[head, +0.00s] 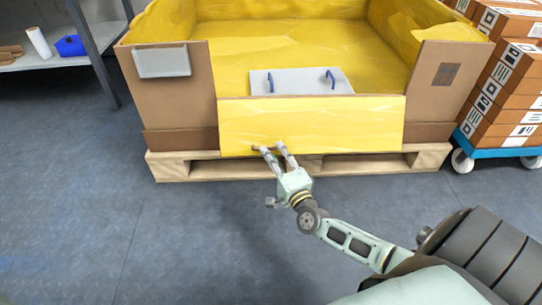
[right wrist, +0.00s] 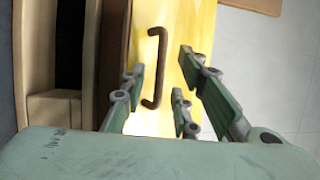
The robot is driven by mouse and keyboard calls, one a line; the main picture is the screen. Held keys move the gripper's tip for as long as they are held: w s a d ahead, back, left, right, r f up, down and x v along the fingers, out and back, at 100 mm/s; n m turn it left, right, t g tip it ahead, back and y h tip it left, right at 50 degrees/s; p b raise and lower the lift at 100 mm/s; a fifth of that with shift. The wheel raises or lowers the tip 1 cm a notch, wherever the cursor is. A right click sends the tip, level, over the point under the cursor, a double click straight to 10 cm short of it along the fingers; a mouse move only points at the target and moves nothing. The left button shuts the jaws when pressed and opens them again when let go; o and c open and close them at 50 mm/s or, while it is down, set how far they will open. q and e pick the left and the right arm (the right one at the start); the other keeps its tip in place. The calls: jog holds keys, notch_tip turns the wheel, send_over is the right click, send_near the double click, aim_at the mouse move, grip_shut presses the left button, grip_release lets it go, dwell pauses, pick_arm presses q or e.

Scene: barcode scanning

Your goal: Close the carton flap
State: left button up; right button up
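A large brown carton (head: 190,95) with a yellow lining stands on a wooden pallet. Its front flap (head: 330,122) is folded outward and down, yellow face showing, with its lower edge by the top of the pallet. My right gripper (head: 271,149) is at the flap's lower edge, left of its middle. In the right wrist view its fingers (right wrist: 160,97) are spread apart. A dark brown handle (right wrist: 155,65) shows between them, against the yellow flap (right wrist: 185,30). Contact with the handle cannot be made out. My left gripper is not in view.
The wooden pallet (head: 172,170) juts out below the flap. A grey panel with blue handles (head: 300,82) lies inside the carton. A blue cart (head: 500,153) stacked with boxes stands at right, a metal shelf (head: 60,62) at left. The floor in front is clear.

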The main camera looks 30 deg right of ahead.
jog(key=shift+w+d, duration=0.15)
jog(key=shift+w, duration=0.95)
jog(key=shift+c, duration=0.3)
grip_shut()
